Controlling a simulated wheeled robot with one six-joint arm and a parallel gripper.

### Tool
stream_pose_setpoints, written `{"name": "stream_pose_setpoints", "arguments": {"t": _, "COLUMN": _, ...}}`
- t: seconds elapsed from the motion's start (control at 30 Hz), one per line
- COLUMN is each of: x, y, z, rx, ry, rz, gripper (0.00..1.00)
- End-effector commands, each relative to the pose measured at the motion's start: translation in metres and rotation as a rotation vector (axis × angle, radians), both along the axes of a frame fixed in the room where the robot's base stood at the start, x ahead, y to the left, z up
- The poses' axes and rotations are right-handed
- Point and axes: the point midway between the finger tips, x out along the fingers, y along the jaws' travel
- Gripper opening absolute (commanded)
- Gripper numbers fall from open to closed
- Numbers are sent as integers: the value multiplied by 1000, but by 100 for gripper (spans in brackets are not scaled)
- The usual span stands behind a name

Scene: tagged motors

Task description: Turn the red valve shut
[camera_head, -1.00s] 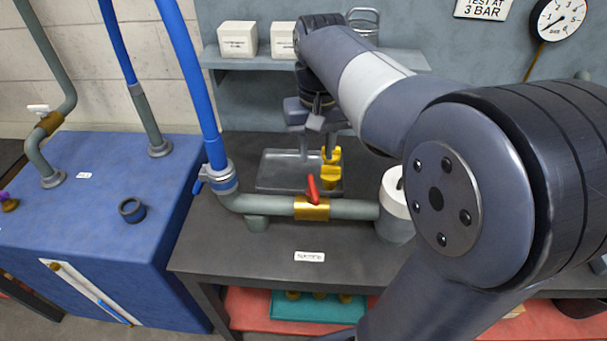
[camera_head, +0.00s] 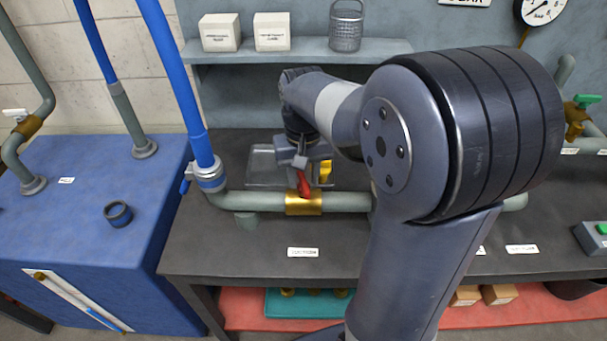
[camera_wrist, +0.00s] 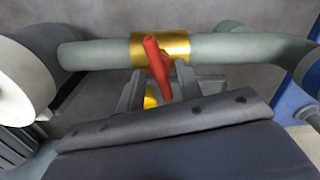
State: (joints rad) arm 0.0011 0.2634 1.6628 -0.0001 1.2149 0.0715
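The red valve handle (camera_head: 304,184) sits on a brass valve body (camera_head: 304,204) in the grey-green pipe (camera_head: 348,202) on the dark bench. In the wrist view the red handle (camera_wrist: 158,66) sticks out from the brass body (camera_wrist: 172,45), across the pipe line. My gripper (camera_head: 304,163) is just above and behind the handle in the head view. In the wrist view my gripper's fingers (camera_wrist: 166,84) stand apart, one on either side of the handle, with gaps visible. Whether a fingertip touches it is not clear. My forearm hides part of the pipe's right end.
A grey tray (camera_head: 262,166) with a yellow part (camera_head: 326,172) lies behind the valve. A blue hose (camera_head: 180,85) rises at the pipe's left end. A blue cabinet (camera_head: 85,225) stands left. The bench front is clear around the label (camera_head: 303,252).

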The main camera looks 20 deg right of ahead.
Motion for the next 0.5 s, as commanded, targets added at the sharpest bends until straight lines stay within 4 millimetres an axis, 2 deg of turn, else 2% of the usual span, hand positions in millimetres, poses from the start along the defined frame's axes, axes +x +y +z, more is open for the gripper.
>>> {"name": "stream_pose_setpoints", "arguments": {"t": 0.2, "x": 0, "y": 0, "z": 0, "rx": 0, "ry": 0, "rz": 0, "gripper": 34}}
{"name": "stream_pose_setpoints", "arguments": {"t": 0.5, "x": 0, "y": 0, "z": 0, "rx": 0, "ry": 0, "rz": 0, "gripper": 10}}
